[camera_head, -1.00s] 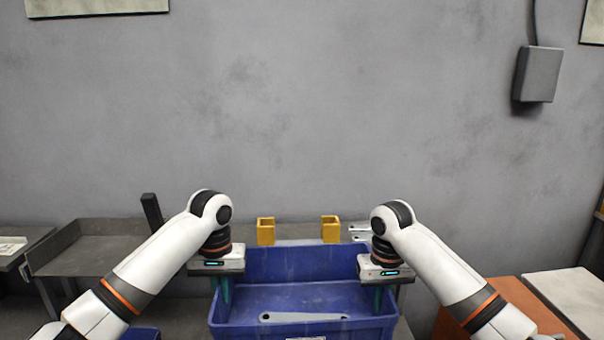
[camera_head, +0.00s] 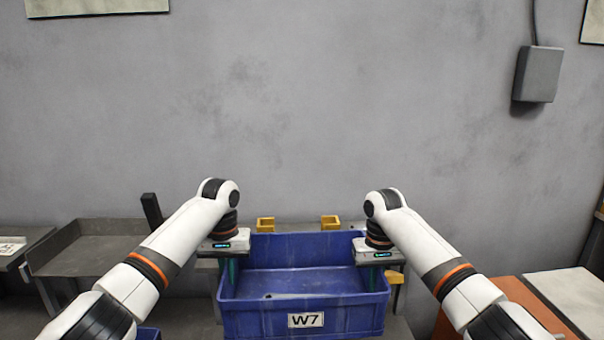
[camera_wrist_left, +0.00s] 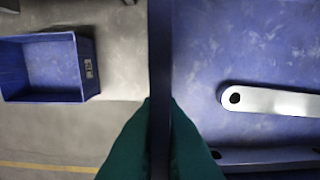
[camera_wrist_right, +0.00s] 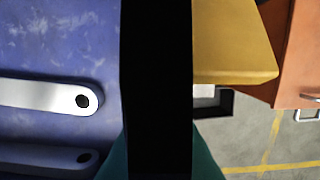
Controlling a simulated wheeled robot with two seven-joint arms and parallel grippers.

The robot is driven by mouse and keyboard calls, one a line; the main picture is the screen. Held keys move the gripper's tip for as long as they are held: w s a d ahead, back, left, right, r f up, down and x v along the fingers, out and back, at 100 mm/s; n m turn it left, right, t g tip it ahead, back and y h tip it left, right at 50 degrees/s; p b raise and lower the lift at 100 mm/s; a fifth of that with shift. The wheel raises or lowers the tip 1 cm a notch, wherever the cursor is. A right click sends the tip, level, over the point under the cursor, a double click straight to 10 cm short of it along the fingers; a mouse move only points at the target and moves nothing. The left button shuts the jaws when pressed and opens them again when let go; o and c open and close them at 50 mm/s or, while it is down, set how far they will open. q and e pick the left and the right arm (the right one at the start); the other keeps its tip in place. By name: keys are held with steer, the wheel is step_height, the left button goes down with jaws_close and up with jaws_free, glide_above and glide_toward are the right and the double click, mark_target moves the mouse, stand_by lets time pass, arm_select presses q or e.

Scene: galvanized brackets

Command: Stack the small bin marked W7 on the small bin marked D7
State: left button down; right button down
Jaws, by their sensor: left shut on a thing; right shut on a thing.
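The blue bin marked W7 (camera_head: 345,321) is at the lower middle of the head view, its label facing me. My left gripper (camera_head: 231,272) is shut on its left wall and my right gripper (camera_head: 374,279) on its right wall. A flat metal bar with a round hole (camera_wrist_left: 275,100) lies inside it; the bar also shows in the right wrist view (camera_wrist_right: 45,95). Another small blue bin (camera_wrist_left: 90,65) appears below and apart in the left wrist view; its label is too small to read. A sliver of blue (camera_head: 147,333) shows at the head view's bottom left.
Two yellow brackets (camera_head: 265,225) (camera_head: 330,222) stand behind the W7 bin. A yellow piece (camera_wrist_right: 235,40) is close to its right side. A grey tray (camera_head: 95,250) stands at left, and an orange surface (camera_head: 515,300) at right. Grey surface lies around the other blue bin.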

mark_target(219, 297)
arm_select(q)
steer(key=shift+d, duration=0.15)
arm_select(e)
steer(key=shift+a+r, duration=0.1)
steer(key=shift+a, duration=0.05)
